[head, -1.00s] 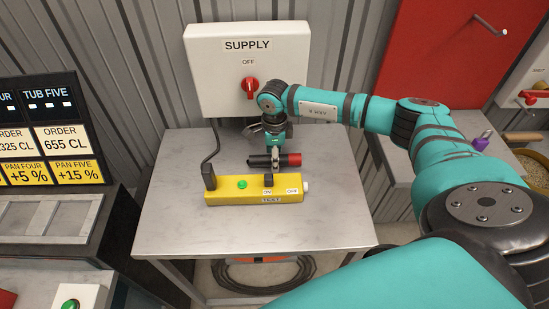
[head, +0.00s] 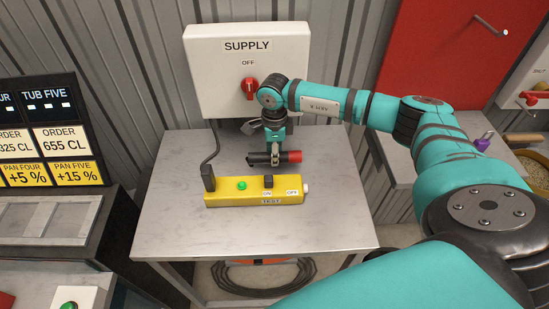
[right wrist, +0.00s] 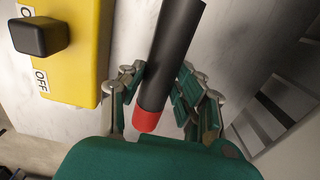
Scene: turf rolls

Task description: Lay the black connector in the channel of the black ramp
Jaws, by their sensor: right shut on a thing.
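My right gripper (head: 274,157) is shut on a black rod with a red end (head: 258,159), behind the yellow test box in the head view. The rod lies crosswise in the head view, red end to the right. In the right wrist view the rod (right wrist: 168,60) passes between the fingers of the gripper (right wrist: 160,92), red end toward the palm. Whether it touches the table is unclear. A black plug (head: 208,178) on a cable stands at the box's left end. I see no black ramp with a channel. My left gripper is out of view.
The yellow test box (head: 222,191), with a green button and black switch, sits on the grey table (head: 190,232). The white supply box (head: 215,75), with a red knob, stands behind. The front of the table is clear. A coiled cable (head: 232,285) lies below.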

